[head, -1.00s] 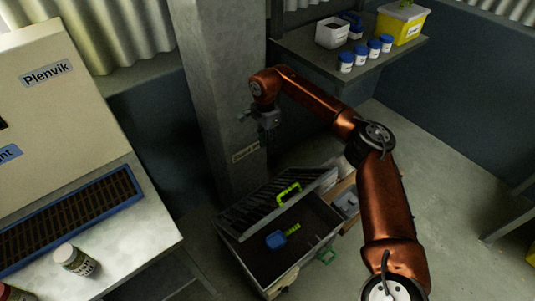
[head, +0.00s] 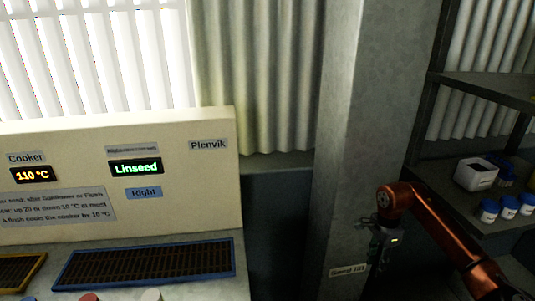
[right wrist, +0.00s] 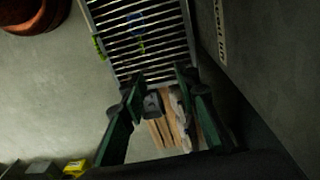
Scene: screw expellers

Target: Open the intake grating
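The intake grating (right wrist: 150,45), a frame of dark parallel bars, shows at the top of the right wrist view. A bright green handle (right wrist: 99,46) is at its left edge. A blue and green item (right wrist: 136,22) shows through the bars. I cannot tell the grating's tilt from this view. My right gripper (right wrist: 160,88) has its two fingers spread, with nothing seen gripped between them. It also shows in the head view (head: 384,246), beside the grey pillar. The grating is out of the head view now. My left gripper is not in view.
The pillar (head: 345,130) stands close to my right gripper. A shelf with blue-lidded jars (head: 508,206) is at right.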

